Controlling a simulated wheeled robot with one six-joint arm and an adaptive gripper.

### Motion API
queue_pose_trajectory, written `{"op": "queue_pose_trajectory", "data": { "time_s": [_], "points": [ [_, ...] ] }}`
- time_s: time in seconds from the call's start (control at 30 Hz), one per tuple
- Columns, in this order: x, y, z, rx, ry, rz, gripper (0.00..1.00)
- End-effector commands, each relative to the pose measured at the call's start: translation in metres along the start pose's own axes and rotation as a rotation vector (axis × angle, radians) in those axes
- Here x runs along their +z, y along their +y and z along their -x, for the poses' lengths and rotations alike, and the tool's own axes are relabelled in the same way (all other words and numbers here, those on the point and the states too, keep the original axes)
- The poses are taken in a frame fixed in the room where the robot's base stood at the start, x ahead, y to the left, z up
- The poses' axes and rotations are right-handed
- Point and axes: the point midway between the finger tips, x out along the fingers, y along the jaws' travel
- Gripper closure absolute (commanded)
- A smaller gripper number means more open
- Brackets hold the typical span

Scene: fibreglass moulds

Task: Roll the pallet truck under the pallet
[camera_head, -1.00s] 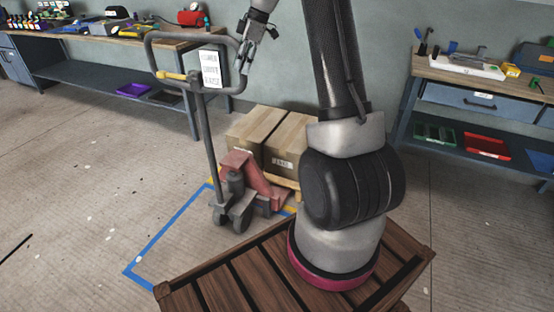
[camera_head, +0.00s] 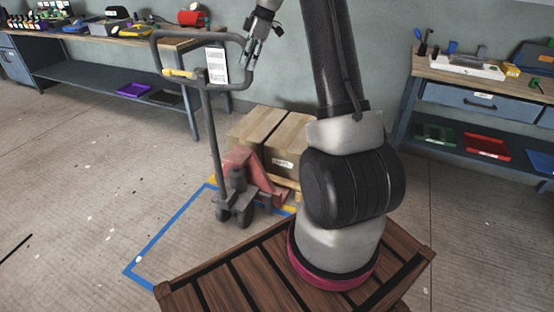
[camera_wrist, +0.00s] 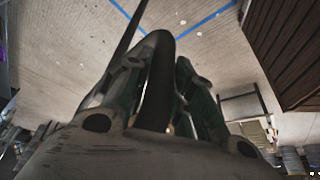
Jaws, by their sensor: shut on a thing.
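The red pallet truck (camera_head: 250,172) stands at centre in the head view, its grey handle loop (camera_head: 197,34) raised on an upright bar and its wheels on the floor. My gripper (camera_head: 252,48) is shut on the right side of the handle loop. In the wrist view the dark handle tube (camera_wrist: 158,85) runs between my gripper's fingers (camera_wrist: 155,100). The pallet (camera_head: 294,185) shows only as a small wooden edge under cardboard boxes (camera_head: 270,135), just behind the truck. My arm hides its right part, and the forks are hidden.
Blue tape (camera_head: 165,232) marks the floor left of the truck. A workbench (camera_head: 100,48) stands at the back left and another (camera_head: 490,75) at the right, with red and green trays on its lower shelf. The floor at the left is clear.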

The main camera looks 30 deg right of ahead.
Motion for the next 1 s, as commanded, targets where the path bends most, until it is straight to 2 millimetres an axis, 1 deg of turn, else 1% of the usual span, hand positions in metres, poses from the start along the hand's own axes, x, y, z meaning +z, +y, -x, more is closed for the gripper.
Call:
{"op": "queue_pose_trajectory", "data": {
  "time_s": [0.03,0.53,0.7,1.0],
  "points": [
    [0.007,0.004,0.002,-0.002,-0.006,-0.003,1.00],
    [0.032,0.043,0.012,-0.004,-0.007,-0.003,1.00],
    [0.035,0.048,0.013,-0.004,-0.007,-0.003,1.00],
    [0.034,0.047,0.013,-0.008,-0.007,-0.003,1.00]
  ]
}}
